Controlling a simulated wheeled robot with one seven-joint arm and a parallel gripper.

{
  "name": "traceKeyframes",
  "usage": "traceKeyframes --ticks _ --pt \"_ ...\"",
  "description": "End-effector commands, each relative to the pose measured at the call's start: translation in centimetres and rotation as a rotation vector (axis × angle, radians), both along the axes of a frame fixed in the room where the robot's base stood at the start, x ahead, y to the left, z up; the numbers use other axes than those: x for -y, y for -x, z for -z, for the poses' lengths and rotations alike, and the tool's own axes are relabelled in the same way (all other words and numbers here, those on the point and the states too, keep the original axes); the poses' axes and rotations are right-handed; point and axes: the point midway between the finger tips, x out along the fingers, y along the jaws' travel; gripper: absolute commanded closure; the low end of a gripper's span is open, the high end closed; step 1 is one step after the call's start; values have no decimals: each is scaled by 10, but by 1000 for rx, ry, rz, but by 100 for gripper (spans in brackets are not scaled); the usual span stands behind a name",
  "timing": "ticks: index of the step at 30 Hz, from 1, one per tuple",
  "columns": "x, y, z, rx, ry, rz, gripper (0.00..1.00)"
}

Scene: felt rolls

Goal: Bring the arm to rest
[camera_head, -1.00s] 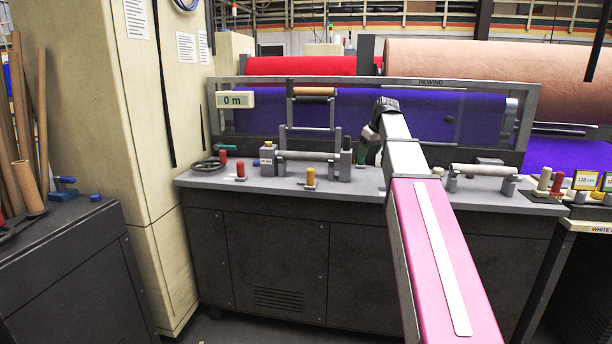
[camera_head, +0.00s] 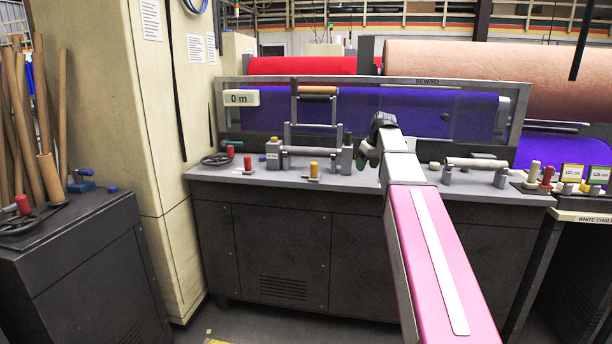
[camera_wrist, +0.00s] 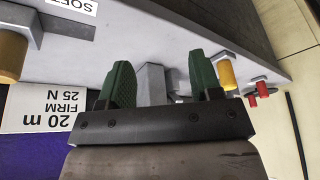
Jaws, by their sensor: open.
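My arm (camera_head: 435,255), with a pink link, reaches forward over the grey bench (camera_head: 235,187) of the rewind machine. My gripper (camera_head: 366,156) is at its far end, small and partly hidden behind the dark wrist in the head view. In the wrist view my gripper (camera_wrist: 162,82) shows two green fingers spread apart with nothing held. A grey post (camera_wrist: 152,84) appears in the gap between them; its distance from the fingers cannot be told.
A yellow knob (camera_head: 314,170), a red knob (camera_head: 247,162) and a handwheel (camera_head: 216,159) stand on the bench. A blue felt roll (camera_head: 420,112) lies behind a clear guard. A dark cabinet (camera_head: 85,265) and beige column (camera_head: 150,150) stand left. Floor shows in front.

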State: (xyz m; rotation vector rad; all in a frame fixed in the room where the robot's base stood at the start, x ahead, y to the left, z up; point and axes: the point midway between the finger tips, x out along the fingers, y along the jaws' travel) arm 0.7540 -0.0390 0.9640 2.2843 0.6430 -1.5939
Motion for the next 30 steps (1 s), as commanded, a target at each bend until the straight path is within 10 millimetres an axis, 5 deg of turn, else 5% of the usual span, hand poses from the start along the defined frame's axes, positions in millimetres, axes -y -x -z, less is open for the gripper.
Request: traceKeyframes --ticks 11,21,30 --pt "-10 37 94 -77 5 103 42" --pt "-24 107 219 -182 28 256 42" --pt "-33 184 311 -263 63 386 42"
